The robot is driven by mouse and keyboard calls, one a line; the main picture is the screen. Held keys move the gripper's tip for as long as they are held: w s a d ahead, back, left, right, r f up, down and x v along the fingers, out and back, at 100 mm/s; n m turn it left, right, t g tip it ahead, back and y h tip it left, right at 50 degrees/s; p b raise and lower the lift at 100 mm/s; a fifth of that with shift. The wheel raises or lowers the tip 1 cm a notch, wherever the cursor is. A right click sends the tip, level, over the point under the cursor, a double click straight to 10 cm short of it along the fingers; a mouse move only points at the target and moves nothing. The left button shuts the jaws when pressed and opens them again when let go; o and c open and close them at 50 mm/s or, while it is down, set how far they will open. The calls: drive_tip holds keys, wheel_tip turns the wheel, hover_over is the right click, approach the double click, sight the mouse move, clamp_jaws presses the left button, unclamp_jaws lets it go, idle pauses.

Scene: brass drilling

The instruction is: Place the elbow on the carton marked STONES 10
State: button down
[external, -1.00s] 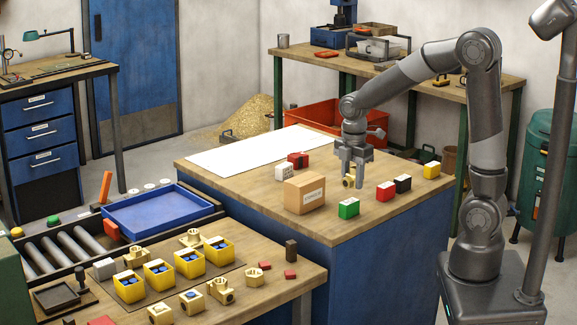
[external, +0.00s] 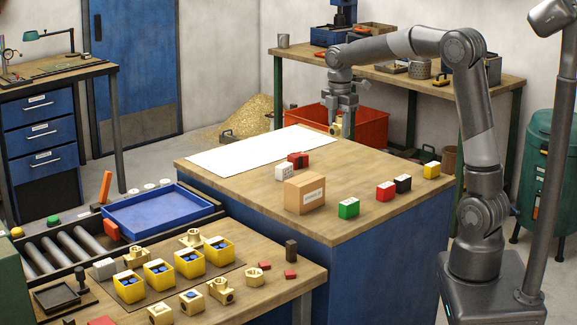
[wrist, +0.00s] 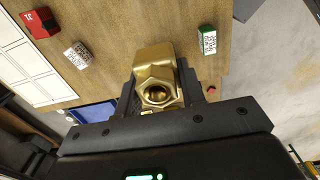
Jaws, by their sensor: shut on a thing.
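My gripper (external: 343,118) is shut on the brass elbow (external: 335,129) and holds it in the air above the far part of the wooden table. In the wrist view the elbow (wrist: 157,82) sits between the jaws, its round threaded opening facing the camera. The brown cardboard carton (external: 304,194) stands on the table, nearer the front edge, below and left of my gripper. It has a small white label on its front, too small to read surely. I cannot make out the carton in the wrist view.
Near the carton stand a white block (external: 283,173), a red block (external: 298,160) and a green block (external: 349,208). Red (external: 386,191), black (external: 403,184) and yellow (external: 431,170) blocks stand to the right. A white sheet (external: 255,152) covers the back left. The carton's top is clear.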

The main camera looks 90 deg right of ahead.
hover_over(305, 178)
wheel_tip(305, 178, down, 7)
drive_tip(key=shift+a+r, duration=0.1)
drive_tip(key=shift+f, duration=1.95)
drive_tip(key=shift+f, duration=0.1)
drive_tip(key=c, duration=0.9)
unclamp_jaws()
drive_tip(key=shift+f, duration=0.1)
